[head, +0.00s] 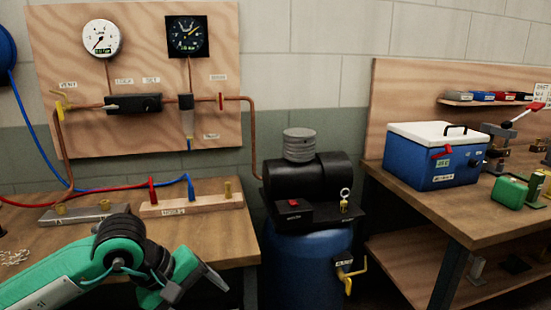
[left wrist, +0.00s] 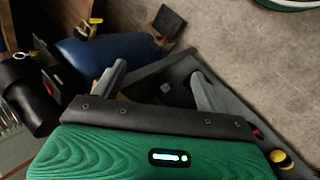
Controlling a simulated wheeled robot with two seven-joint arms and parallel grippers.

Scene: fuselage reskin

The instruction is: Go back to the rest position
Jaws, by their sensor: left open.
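My left arm, green and black, comes in from the lower left in the head view. Its gripper (head: 192,287) hangs in front of the left bench, near its front edge and left of the blue tank. In the left wrist view the two grey fingers of my left gripper (left wrist: 160,88) stand apart with nothing between them. The blue compressor tank (left wrist: 90,52) lies beyond the fingers there, apart from them. My right gripper shows in neither view.
The compressor (head: 305,250) stands between the left bench (head: 215,235) and the right bench (head: 455,215). A blue cooler box (head: 432,160) with a white lid sits on the right bench. Gauges and copper pipes are on the wooden wall panel (head: 140,50). Red and blue hoses cross the left bench.

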